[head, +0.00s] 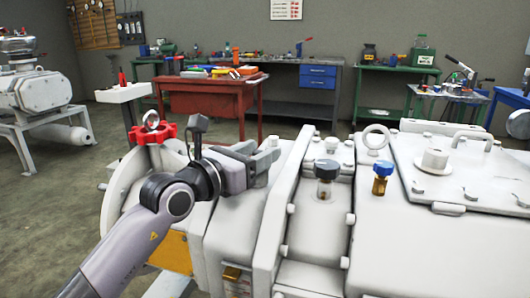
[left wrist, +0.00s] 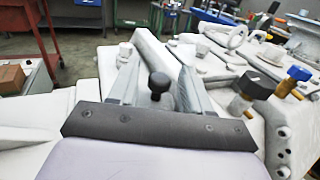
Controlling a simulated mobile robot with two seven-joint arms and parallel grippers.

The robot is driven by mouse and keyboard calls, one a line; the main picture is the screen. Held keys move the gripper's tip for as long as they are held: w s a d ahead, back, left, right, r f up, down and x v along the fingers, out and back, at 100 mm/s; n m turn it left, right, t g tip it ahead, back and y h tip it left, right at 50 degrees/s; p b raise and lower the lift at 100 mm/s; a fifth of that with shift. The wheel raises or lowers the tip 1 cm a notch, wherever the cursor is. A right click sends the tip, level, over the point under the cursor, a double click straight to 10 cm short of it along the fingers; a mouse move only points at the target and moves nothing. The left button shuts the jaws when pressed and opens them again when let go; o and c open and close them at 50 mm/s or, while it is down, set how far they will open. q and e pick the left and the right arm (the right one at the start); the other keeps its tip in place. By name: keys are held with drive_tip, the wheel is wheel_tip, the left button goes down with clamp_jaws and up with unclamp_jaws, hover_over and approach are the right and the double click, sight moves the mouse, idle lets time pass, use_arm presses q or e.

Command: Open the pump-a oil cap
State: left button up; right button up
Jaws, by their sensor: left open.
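The pale pump body (head: 440,240) fills the right half of the head view. A black-topped cap (head: 326,170) and a blue-topped cap (head: 383,170) stand upright on it; both also show at the right of the left wrist view, black (left wrist: 258,84) and blue (left wrist: 298,74). No label shows which is the oil cap. My left gripper (head: 268,160) is over the pump's left part, left of both caps and apart from them. Its fingers (left wrist: 158,68) are open. A black knob (left wrist: 158,82) shows between them in the wrist view; I cannot tell whether it is touched. My right gripper is not in view.
A red valve handle (head: 152,133) and a ring (head: 150,120) stand beside my left arm. A lifting ring (head: 376,137) and bolted cover (head: 470,170) lie beyond the caps. A red bench (head: 205,100) and another pump (head: 35,90) stand behind. Space above the caps is clear.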

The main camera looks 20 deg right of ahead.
use_arm(q)
drive_tip(key=shift+x, duration=1.35)
clamp_jaws()
